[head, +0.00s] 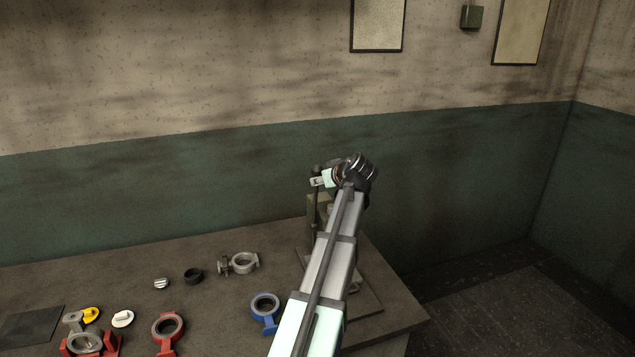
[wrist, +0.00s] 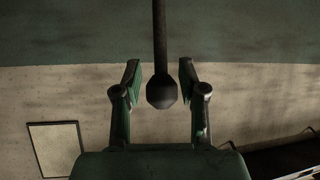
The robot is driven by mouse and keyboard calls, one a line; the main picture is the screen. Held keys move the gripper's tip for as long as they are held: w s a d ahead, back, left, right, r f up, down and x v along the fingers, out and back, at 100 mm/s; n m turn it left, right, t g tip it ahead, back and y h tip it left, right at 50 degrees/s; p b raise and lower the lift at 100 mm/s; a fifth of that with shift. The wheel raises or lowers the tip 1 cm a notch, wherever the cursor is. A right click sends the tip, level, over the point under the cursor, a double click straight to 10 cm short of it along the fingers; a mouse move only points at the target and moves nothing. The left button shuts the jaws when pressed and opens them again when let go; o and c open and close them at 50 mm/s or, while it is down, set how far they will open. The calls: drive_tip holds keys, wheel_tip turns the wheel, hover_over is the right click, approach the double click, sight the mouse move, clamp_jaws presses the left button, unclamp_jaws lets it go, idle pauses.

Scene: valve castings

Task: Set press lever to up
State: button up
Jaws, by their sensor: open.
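The press (head: 318,213) is a grey-green frame at the right end of the bench, largely hidden behind my arm. Its dark lever (head: 316,192) stands about upright at the press's left side. In the wrist view, which shows the wall upside down, the lever (wrist: 160,40) is a dark rod ending in a faceted knob (wrist: 160,92). My gripper (wrist: 160,75) is open, with one finger on each side of the lever near the knob. Gaps show on both sides, so the fingers look apart from it. In the head view my gripper (head: 318,181) is at the lever's top.
A red fixture (head: 112,344) and dark mat (head: 32,325) are at left. The wall (head: 200,165) stands behind.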

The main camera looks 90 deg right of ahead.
drive_tip(key=v, duration=0.7)
drive_tip(key=shift+s+a, duration=0.1)
